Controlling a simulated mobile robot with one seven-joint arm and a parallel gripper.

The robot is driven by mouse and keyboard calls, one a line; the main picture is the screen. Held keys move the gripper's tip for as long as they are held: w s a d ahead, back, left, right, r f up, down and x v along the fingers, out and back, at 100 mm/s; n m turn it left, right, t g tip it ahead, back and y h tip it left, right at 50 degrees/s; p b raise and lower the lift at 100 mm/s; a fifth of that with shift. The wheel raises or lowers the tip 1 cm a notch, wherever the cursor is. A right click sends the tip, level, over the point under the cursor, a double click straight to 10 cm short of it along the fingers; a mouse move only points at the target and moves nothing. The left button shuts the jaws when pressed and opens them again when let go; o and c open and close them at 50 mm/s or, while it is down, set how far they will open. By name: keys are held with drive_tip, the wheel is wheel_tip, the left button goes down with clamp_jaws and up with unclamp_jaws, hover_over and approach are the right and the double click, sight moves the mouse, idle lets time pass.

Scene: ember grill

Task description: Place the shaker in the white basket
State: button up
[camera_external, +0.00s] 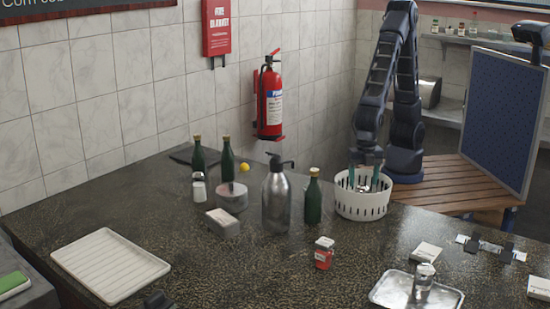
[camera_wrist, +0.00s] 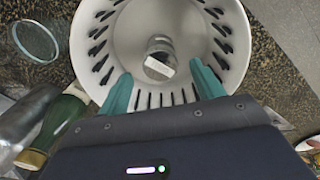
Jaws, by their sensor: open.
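The white basket (camera_external: 362,207) is a round, slotted tub on the dark counter, at the right of the external view. It fills the upper middle of the wrist view (camera_wrist: 92,75). A small shaker-like thing with a shiny, clear or silvery part and a white part (camera_wrist: 160,60) lies inside the basket, near the middle of its floor. My gripper (camera_external: 365,176) points down into the basket. In the wrist view my gripper (camera_wrist: 161,72) has its two teal fingers spread apart, one on each side of the thing, with nothing held between them.
A green bottle (camera_external: 313,200) and a metal pump bottle (camera_external: 276,195) stand left of the basket. A white-bodied shaker (camera_external: 199,188) stands farther left. A red jar (camera_external: 324,253) is in front. A metal tray (camera_external: 390,291) bears a clear shaker (camera_external: 423,281).

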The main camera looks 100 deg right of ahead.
drive_tip(key=shift+r, duration=2)
drive_tip(key=shift+d, duration=0.1)
drive_tip(key=w+d+r+m+t, duration=0.1)
drive_tip(key=d+r+m, duration=0.35)
drive_tip(key=d, duration=0.65)
drive_tip(key=d+r+m+t, duration=0.1)
drive_tip(key=d+r+m, duration=0.4)
drive_tip(key=d, duration=0.6)
drive_tip(key=s+d+r+m+t, duration=0.1)
drive_tip(key=s+d+m, duration=0.3)
drive_tip(key=d, duration=0.5)
drive_tip(key=s+d+r+m+t, duration=0.1)
drive_tip(key=s+d+r+m, duration=0.2)
drive_tip(key=s+d, duration=0.5)
drive_tip(key=shift+s+d+r+m+t, duration=0.2)
drive_tip(key=shift+s+d+m+t, duration=0.1)
drive_tip(key=shift+d+m, duration=0.6)
